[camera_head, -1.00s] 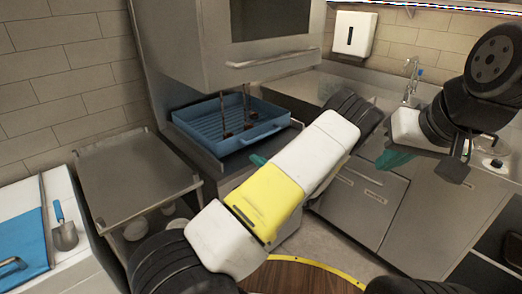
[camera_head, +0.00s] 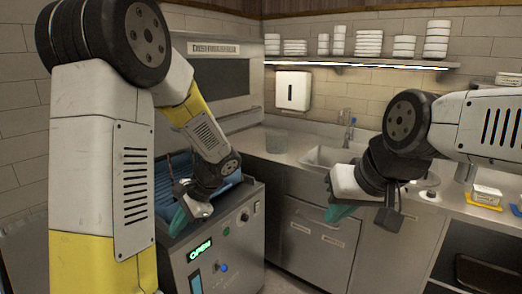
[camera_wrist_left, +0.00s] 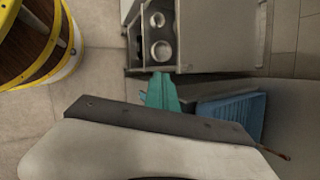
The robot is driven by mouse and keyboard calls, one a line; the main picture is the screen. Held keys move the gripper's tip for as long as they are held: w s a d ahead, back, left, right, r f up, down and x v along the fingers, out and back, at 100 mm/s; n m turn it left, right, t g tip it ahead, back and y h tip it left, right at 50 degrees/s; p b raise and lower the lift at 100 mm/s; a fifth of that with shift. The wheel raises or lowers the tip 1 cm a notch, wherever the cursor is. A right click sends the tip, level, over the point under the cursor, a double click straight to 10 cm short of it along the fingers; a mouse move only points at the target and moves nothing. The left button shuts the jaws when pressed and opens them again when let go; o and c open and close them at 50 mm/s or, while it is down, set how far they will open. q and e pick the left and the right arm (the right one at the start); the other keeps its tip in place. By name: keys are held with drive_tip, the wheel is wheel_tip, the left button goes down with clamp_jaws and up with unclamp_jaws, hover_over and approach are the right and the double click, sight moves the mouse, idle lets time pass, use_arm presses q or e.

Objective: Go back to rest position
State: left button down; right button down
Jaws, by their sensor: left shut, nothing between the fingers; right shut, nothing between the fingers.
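My left gripper (camera_head: 186,213) has teal fingers. It is shut and empty, hanging in front of the dishwasher at left centre in the head view. Its teal fingers also show in the left wrist view (camera_wrist_left: 161,92), over the scene below. My left arm is folded, with its elbow high at the left. My right gripper (camera_head: 340,212) also has teal fingers. It is shut and empty, in front of the counter cabinets at right centre, with its arm coming in from the right.
A blue rack (camera_head: 172,170), partly hidden by my left arm, sits at the dishwasher (camera_head: 225,240), whose green display reads OPEN. It also shows in the left wrist view (camera_wrist_left: 232,115). A sink (camera_head: 325,156) and a shelf (camera_head: 390,63) of stacked dishes stand behind.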

use_arm(q)
drive_tip(key=s+d+r+n+t+h, duration=0.3)
drive_tip(key=s+d+r+n+h, duration=0.1)
drive_tip(key=s+r, duration=0.3)
drive_tip(key=s+d+r+n+t+h, duration=0.3)
drive_tip(key=s+d+r+n+h, duration=0.1)
drive_tip(key=s+r, duration=0.3)
drive_tip(key=shift+d+r+n+h, duration=0.3)
drive_tip(key=shift+d+r+h, duration=0.05)
drive_tip(key=shift+h, duration=0.05)
